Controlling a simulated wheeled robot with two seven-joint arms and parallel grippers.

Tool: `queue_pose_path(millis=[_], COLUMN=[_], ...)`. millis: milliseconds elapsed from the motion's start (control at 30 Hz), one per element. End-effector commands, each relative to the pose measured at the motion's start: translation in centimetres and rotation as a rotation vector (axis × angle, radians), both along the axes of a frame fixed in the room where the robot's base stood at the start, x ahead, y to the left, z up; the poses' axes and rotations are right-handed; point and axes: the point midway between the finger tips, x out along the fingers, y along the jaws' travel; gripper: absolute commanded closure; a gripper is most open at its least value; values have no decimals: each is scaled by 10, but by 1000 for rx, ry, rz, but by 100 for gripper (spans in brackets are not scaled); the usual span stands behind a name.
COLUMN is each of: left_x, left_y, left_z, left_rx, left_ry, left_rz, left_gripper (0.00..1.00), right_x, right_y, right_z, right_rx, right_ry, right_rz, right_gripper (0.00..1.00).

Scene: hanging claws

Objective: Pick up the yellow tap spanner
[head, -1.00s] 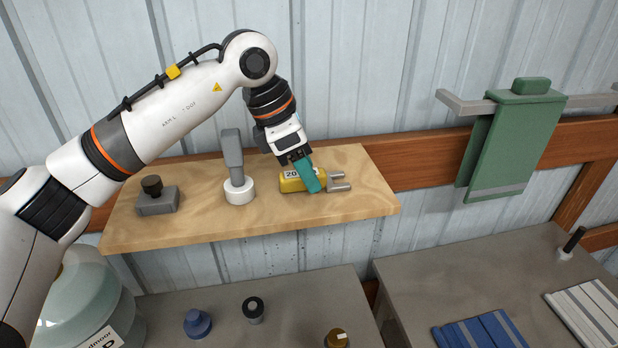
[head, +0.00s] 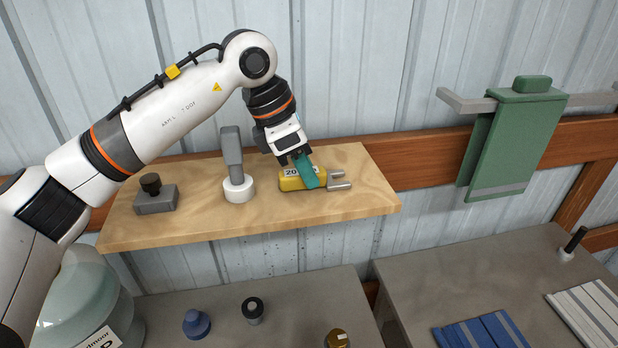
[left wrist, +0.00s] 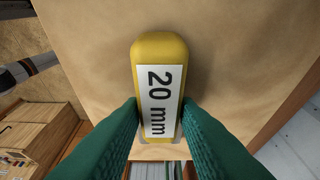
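The yellow tap spanner (head: 289,184) lies on the wooden shelf (head: 240,222), with its two grey prongs to the right. Its body carries a white "20 mm" label, which fills the middle of the left wrist view (left wrist: 159,100). My left gripper (head: 308,180) reaches down over the spanner from above. Its teal fingers lie along both sides of the yellow body and appear to touch it in the left wrist view (left wrist: 160,112). The fingers hide part of the spanner in the head view. I see no clear gap under the spanner. My right gripper is out of view.
A grey paddle-shaped handle on a white round base (head: 238,189) stands left of the spanner. A grey block with a black knob (head: 156,200) is farther left. A green cloth (head: 505,145) hangs on a rail at the right. Grey counters lie below.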

Motion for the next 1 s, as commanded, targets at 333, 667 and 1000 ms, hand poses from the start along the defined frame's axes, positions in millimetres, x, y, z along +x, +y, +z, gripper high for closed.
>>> queue_pose_path(millis=[333, 667, 1000], left_x=[0, 0, 0], left_y=[0, 0, -1], left_z=[0, 11, 74], left_rx=[-1, -1, -1], left_ry=[-1, -1, -4], left_rz=[0, 0, 2], left_gripper=[100, 100, 100], right_x=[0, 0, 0], right_y=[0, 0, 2], right_z=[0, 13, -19], right_rx=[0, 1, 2], right_ry=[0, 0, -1], right_rz=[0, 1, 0], right_gripper=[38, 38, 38])
